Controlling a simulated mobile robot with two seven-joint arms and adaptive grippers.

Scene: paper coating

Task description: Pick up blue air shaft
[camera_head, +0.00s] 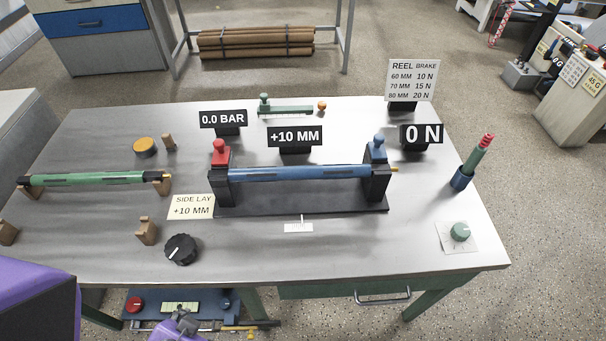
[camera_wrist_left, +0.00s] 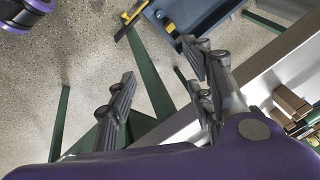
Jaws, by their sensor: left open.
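The blue air shaft (camera_head: 305,173) lies level across a black stand (camera_head: 300,203) in the middle of the table. Its left end sits at the post with the red knob (camera_head: 220,152), its right end at the post with the blue knob (camera_head: 378,148). A small brass tip sticks out past the right post. My left gripper (camera_wrist_left: 160,85) is open and empty in the left wrist view, beside the table's edge with floor behind it, away from the shaft. My right gripper is not in view.
A green shaft (camera_head: 88,179) rests on wooden supports at the left. Sign blocks, including the "+10 MM" sign (camera_head: 295,137), stand behind the shaft. The front middle is mostly clear.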

